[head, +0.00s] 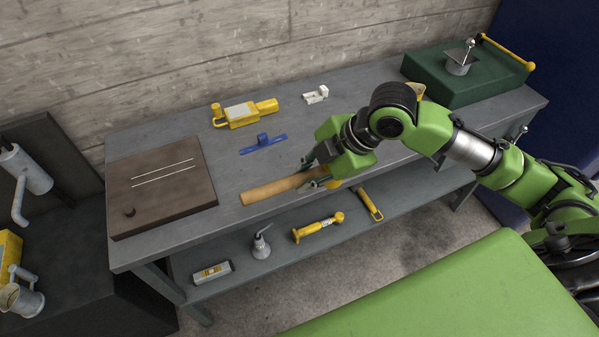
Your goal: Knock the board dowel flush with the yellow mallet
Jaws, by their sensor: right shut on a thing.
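My right gripper (314,175) is low over the bench, at the right end of a tan wooden strip (268,190). It is shut on what looks like the yellow mallet (334,184). Only a small rounded yellow part shows beside the fingers, at the bench's front edge; the rest is hidden by the gripper and wrist. A brown board (168,178) with two white lines lies at the left end of the bench. A dark round dowel (129,212) shows near its front left corner; its height is hard to tell. My left gripper is not in view.
On the bench (225,165) are a yellow device (245,113), a blue piece (263,144), a white part (316,95) and a green box (468,75). Several tools, including a yellow one (318,228), lie on the lower shelf. The bench is clear between board and strip.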

